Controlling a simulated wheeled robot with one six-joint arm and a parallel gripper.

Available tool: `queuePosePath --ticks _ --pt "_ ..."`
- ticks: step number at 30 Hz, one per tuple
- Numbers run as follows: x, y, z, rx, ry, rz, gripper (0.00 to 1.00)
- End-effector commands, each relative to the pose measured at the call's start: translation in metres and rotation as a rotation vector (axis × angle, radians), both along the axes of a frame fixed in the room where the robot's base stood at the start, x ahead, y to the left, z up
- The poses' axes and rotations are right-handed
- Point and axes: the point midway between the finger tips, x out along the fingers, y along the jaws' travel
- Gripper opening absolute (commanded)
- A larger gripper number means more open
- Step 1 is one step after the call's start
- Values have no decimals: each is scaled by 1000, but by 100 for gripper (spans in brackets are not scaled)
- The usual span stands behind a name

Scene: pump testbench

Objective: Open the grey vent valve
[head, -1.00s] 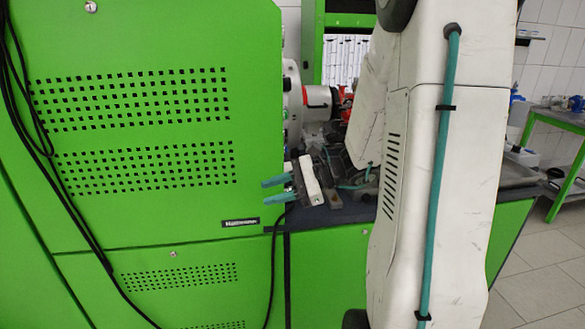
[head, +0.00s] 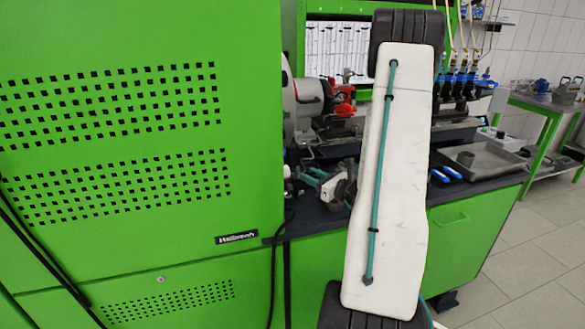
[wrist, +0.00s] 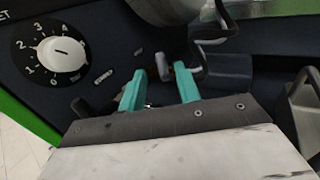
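In the wrist view my gripper (wrist: 160,73) has its two teal fingers apart. A small light-grey, peg-like handle (wrist: 162,66) stands near the gap between the fingertips; it may be the grey vent valve, and I cannot tell whether a finger touches it. In the head view my gripper (head: 312,175) shows as small teal fingers beside the green cabinet's right edge, over the dark bench top. My arm hides part of the bench there, and I cannot make out the valve in that view.
A white knob on a black 0–4 bar dial (wrist: 60,55) sits left of the fingers in the wrist view. A metal cylinder (wrist: 195,15) and a dark hose loop are close by at the top. The green cabinet (head: 130,120) stands left of my arm; a grey tray (head: 480,160) lies right.

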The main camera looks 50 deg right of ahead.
Motion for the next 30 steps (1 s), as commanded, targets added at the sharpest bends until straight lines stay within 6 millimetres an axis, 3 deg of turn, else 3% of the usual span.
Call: queuePosePath --ticks 6,12,22,23,26,30 --pt "35 -2 1 -2 -1 1 33" --pt "58 -3 1 -2 -1 -1 33" --pt "63 -3 1 -1 0 -2 33" --pt "63 -3 1 -1 0 -2 30" --pt "63 -3 1 -1 0 -2 2" --pt "63 -3 1 -2 0 -1 0"
